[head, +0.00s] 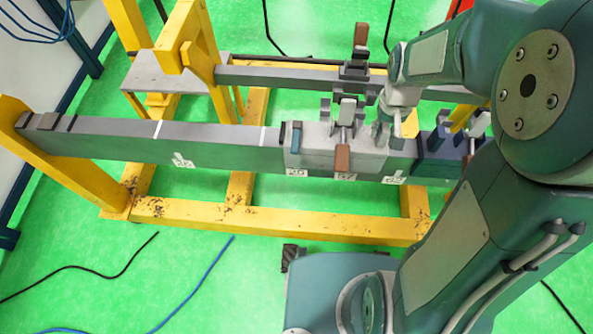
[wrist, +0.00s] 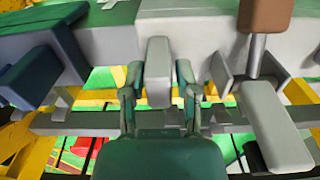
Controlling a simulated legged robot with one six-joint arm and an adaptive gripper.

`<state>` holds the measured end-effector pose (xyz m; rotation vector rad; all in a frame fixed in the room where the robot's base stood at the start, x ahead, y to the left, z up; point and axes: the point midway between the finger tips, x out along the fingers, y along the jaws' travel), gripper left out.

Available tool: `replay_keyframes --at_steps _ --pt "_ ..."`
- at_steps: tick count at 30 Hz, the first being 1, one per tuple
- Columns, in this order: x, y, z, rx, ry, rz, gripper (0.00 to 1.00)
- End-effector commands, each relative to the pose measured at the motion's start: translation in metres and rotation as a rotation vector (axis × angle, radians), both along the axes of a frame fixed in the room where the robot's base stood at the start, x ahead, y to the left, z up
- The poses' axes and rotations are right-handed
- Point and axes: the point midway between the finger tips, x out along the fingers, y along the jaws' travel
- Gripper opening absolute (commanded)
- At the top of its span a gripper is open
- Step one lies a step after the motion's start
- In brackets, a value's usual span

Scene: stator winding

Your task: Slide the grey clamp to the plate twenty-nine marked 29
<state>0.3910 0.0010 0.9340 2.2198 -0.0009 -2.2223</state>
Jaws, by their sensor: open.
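The grey clamp (head: 312,155) sits on the long dark grey beam, right of the middle in the head view. It has a brown-tipped lever (head: 342,158), also seen in the wrist view, where the clamp body (wrist: 205,35) spans the top. The white plate (head: 297,172) that seems to read 29 is at the clamp's lower left front edge. My gripper (wrist: 160,78) is open, its two fingers on either side of a grey upright block (wrist: 158,62) at the clamp. Contact cannot be told. In the head view my gripper (head: 388,128) is at the clamp's right end.
A dark blue clamp (head: 440,145) stands just right on the same beam.

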Motion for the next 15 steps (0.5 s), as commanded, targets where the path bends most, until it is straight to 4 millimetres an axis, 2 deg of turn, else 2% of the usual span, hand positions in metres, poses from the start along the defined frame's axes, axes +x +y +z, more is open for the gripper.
replay_keyframes --at_steps 6,15 --pt "0.000 0.003 0.000 0.000 0.000 0.001 0.40" --pt "0.000 0.029 0.001 0.001 -0.001 0.003 0.40"
